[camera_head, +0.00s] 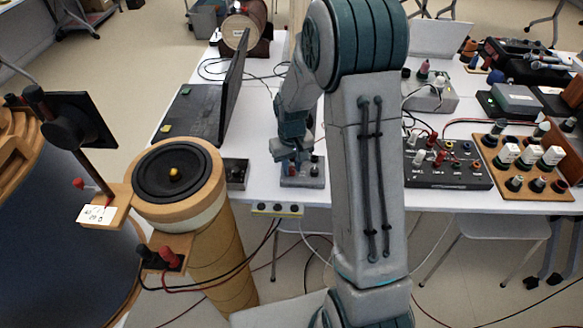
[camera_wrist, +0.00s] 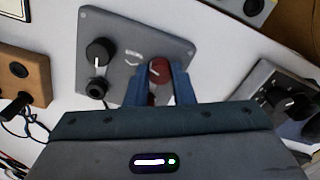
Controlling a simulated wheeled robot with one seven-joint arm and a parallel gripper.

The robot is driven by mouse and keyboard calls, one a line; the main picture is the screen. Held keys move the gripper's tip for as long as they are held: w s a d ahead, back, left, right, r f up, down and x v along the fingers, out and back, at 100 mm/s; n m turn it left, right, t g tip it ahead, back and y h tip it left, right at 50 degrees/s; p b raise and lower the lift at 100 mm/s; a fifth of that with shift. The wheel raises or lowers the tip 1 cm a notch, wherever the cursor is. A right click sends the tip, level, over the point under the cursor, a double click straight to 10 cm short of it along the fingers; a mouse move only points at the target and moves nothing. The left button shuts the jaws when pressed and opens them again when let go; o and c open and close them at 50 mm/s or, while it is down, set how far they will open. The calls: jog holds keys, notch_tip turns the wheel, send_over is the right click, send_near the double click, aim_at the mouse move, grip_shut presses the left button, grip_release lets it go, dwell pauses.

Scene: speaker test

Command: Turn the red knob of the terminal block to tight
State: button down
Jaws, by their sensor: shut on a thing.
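The red knob (camera_wrist: 158,70) sits on a grey panel (camera_wrist: 150,35) in the wrist view, with a white pointer line on its top. My gripper (camera_wrist: 158,82) has its two blue fingers on either side of the knob and is shut on it. A black knob (camera_wrist: 100,51) with a white line and a black terminal (camera_wrist: 97,88) are on the same panel, to the left. In the head view the grey panel (camera_head: 303,181) lies near the table's front edge, with my gripper (camera_head: 289,163) over its left part. The red knob is hidden there.
A speaker (camera_head: 178,172) on a brown tube stands left of the table. A laptop (camera_head: 195,115) is behind, a small dark box (camera_head: 235,172) to the left. A power strip (camera_head: 276,210) is at the front edge. A black control box (camera_head: 450,171) stands right of my arm.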

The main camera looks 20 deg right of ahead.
jog(key=m, duration=0.4)
jog(key=shift+m+b, duration=0.4)
jog(key=m, duration=0.3)
jog(key=shift+m, duration=0.3)
jog(key=m+p, duration=0.1)
jog(key=m, duration=0.3)
jog(key=shift+r, duration=0.1)
jog(key=m+p, duration=0.1)
jog(key=m, duration=0.3)
jog(key=shift+s+p, duration=0.1)
jog(key=shift+p, duration=0.25)
jog(key=m+p, duration=0.2)
jog(key=m, duration=0.2)
jog(key=shift+m+p, duration=0.3)
jog(key=m+p, duration=0.2)
jog(key=m, duration=0.1)
jog(key=shift+r+m, duration=0.1)
jog(key=shift+m, duration=0.3)
jog(key=m+p, duration=0.3)
jog(key=shift+a, duration=0.1)
jog(key=shift+m+p, duration=1.35)
jog(key=shift+m, duration=0.75)
